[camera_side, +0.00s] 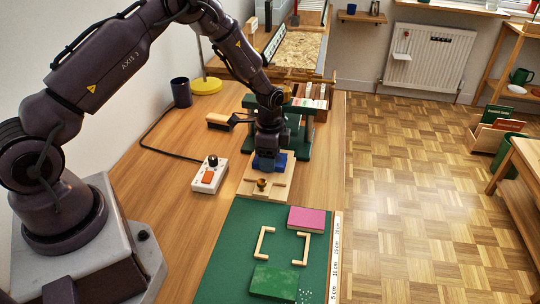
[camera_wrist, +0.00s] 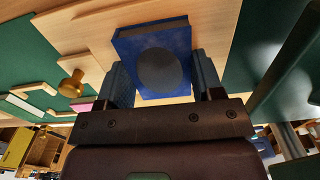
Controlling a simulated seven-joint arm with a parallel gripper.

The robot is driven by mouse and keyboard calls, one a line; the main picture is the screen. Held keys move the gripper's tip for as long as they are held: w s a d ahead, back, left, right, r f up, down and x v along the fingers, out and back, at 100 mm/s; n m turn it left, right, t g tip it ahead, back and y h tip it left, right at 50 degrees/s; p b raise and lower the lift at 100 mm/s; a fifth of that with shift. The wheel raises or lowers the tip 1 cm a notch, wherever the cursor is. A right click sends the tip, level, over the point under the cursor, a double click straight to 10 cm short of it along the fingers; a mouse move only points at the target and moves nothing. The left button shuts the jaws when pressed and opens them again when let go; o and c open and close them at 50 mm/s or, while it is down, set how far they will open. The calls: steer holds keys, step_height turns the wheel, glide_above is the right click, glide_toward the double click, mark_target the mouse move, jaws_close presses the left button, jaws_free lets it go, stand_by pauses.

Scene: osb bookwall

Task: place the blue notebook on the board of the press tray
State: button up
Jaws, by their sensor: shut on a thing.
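The blue notebook (camera_side: 283,163) is between the fingers of my gripper (camera_side: 268,159), which is shut on it. The wrist view shows the notebook (camera_wrist: 155,45) with a finger on each side and a round dark patch on its cover. A pale wooden board (camera_side: 280,188) with a brass knob (camera_side: 262,184) is directly under and in front of my gripper. The notebook is over or on the board's far part; I cannot tell whether it touches. The board (camera_wrist: 95,45) and knob (camera_wrist: 72,84) also show in the wrist view. My gripper hides part of the notebook.
A green press frame (camera_side: 305,137) stands close behind my gripper. A white switch box (camera_side: 209,175) and a brush (camera_side: 220,120) lie to the left. In front, a green mat (camera_side: 228,238) bears wooden corner brackets, a pink book (camera_side: 306,218) and a green book (camera_side: 273,281).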

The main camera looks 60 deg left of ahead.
steer(key=shift+f, duration=0.15)
steer(key=o, duration=0.9)
